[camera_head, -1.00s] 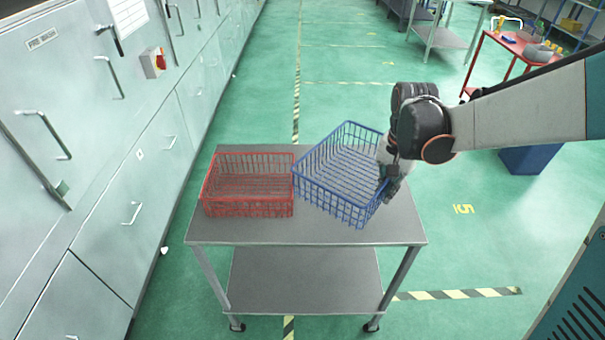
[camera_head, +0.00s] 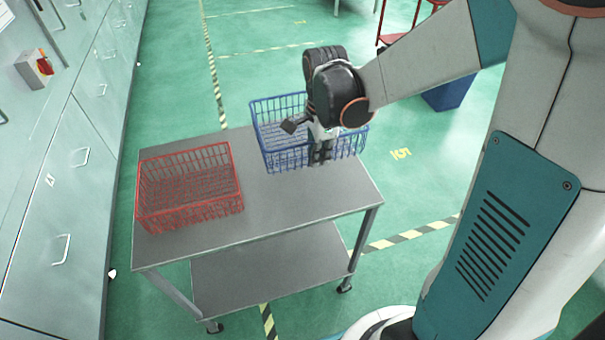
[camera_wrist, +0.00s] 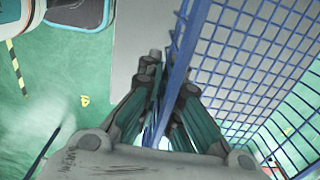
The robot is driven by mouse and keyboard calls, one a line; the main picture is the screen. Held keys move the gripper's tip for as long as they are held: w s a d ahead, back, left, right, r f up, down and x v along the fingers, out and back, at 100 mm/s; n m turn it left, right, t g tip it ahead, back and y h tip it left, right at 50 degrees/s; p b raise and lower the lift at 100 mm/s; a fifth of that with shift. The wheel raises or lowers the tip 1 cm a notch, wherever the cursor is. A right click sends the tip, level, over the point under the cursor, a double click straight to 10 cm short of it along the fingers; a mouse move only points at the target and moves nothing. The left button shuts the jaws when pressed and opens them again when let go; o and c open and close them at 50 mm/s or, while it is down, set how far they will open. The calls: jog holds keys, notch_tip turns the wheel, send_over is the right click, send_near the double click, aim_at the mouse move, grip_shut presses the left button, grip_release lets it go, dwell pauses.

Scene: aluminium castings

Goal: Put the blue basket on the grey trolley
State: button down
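The blue basket (camera_head: 285,160) is a wire mesh basket at the far right part of the grey trolley (camera_head: 300,205). It looks roughly level. Its far side reaches about the trolley's back edge, and I cannot tell whether its bottom touches the top. My gripper (camera_head: 320,158) is at the basket's near right wall, pointing down. In the wrist view my gripper (camera_wrist: 168,85) has its fingers on both sides of the blue wire wall (camera_wrist: 180,50) and looks shut on it. My wrist hides part of the basket.
A red wire basket (camera_head: 190,190) stands on the left part of the trolley top, with a gap to the blue one. The front right of the top is bare. Grey cabinets (camera_head: 75,150) line the left. A blue bin (camera_head: 448,93) stands on the floor behind.

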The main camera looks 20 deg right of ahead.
aim_at(316, 194)
notch_tip(316, 194, down, 12)
jog(key=b, duration=0.3)
jog(key=shift+b, duration=0.35)
jog(key=shift+f, duration=0.1)
jog(key=shift+f, duration=0.15)
jog(key=c, duration=1.8)
grip_release()
